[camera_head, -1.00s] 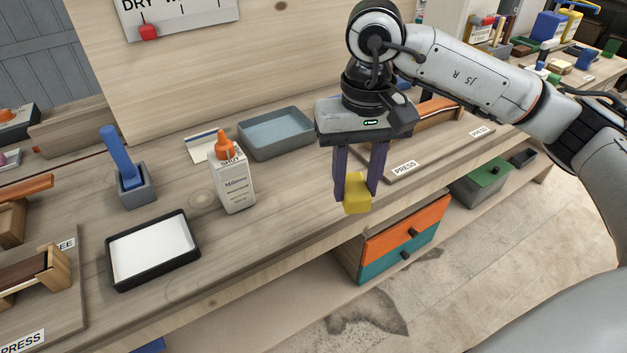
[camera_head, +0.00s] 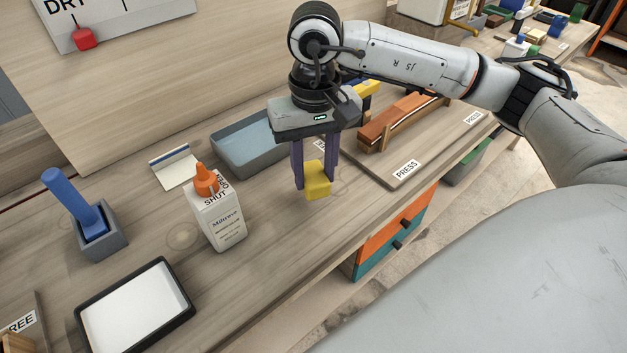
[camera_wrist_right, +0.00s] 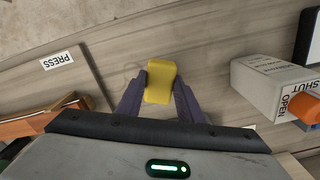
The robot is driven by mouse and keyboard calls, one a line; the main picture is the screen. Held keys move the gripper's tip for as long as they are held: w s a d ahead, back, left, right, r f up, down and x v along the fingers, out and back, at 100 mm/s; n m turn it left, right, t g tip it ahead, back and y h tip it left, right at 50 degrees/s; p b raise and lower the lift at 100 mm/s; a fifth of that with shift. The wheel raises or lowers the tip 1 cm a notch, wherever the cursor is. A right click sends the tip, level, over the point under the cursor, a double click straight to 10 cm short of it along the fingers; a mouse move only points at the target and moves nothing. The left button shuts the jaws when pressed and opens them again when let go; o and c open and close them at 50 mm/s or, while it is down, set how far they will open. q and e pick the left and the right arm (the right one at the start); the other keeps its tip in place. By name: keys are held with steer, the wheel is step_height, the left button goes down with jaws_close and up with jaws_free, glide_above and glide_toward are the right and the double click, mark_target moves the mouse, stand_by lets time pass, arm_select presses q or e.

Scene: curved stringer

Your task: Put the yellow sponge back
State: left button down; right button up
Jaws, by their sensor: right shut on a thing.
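The yellow sponge (camera_head: 317,181) is a small block held between the purple fingers of my right gripper (camera_head: 315,170), over the wooden bench. My right gripper is shut on it. In the right wrist view the sponge (camera_wrist_right: 160,81) sits between both fingertips (camera_wrist_right: 161,90), over the bench top near a faint ring mark. Whether the sponge touches the bench cannot be told. My left gripper is not in view.
A grey tray (camera_head: 228,163) lies behind and left of the gripper. A white glue bottle (camera_head: 222,226) with orange cap stands left, near a blue-handled tool in a grey holder (camera_head: 106,240) and a black-rimmed white tray (camera_head: 185,285). A PRESS board (camera_head: 428,160) with curved wood lies right.

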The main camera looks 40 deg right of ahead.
mark_target(314, 174)
steer(key=shift+f, duration=1.9)
steer(key=o, duration=1)
steer(key=shift+r, duration=0.1)
step_height(314, 174, up, 12)
steer(key=shift+r, duration=0.15)
